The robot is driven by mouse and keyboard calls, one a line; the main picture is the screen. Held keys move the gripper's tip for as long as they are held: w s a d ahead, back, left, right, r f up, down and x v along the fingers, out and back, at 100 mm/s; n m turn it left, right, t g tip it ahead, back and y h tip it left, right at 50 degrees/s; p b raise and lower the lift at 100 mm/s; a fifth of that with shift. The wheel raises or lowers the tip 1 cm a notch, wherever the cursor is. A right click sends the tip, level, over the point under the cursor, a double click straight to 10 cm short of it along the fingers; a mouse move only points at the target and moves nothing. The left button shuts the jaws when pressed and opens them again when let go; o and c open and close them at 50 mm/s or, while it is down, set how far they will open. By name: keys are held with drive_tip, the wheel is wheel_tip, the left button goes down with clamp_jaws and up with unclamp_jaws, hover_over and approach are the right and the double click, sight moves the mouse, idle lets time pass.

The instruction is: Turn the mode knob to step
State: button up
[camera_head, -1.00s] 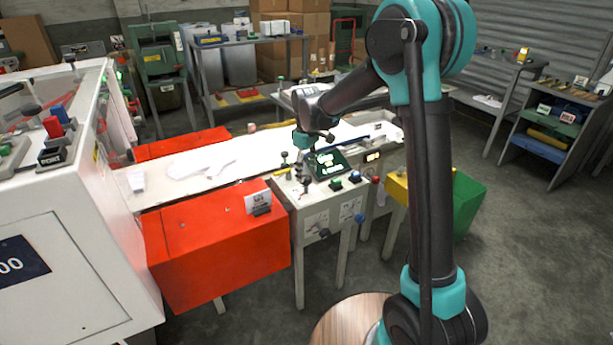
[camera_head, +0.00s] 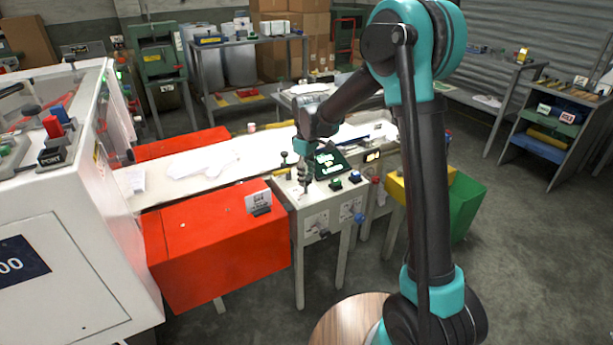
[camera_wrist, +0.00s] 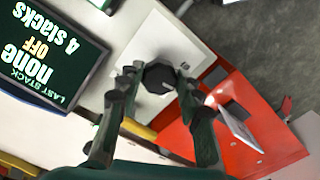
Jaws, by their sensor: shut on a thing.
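The dark mode knob (camera_wrist: 158,77) sits on a pale panel on the control console in the wrist view. My gripper (camera_wrist: 157,78) is around it, one finger at each side, shut on it. In the head view my gripper (camera_head: 305,180) reaches down to the top of the console (camera_head: 307,203), and the fingers hide most of the knob. The knob's labels and pointer are too hidden to read. A dark screen (camera_wrist: 40,55) beside the knob reads "LAST STACK none OFF 4 stacks"; it also shows in the head view (camera_head: 329,160).
Green (camera_head: 335,184) and blue (camera_head: 354,177) buttons sit right of my gripper. A small upright lever stands behind it. Pale sheets lie on the white table (camera_head: 150,195).

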drive_tip(key=shift+m, duration=0.4)
drive_tip(key=m, duration=0.4)
drive_tip(key=shift+m, duration=0.4)
drive_tip(key=m, duration=0.6)
drive_tip(key=shift+a, duration=0.1)
drive_tip(key=o, duration=1.1)
drive_tip(key=shift+o, duration=0.2)
wheel_tip(320, 180, up, 12)
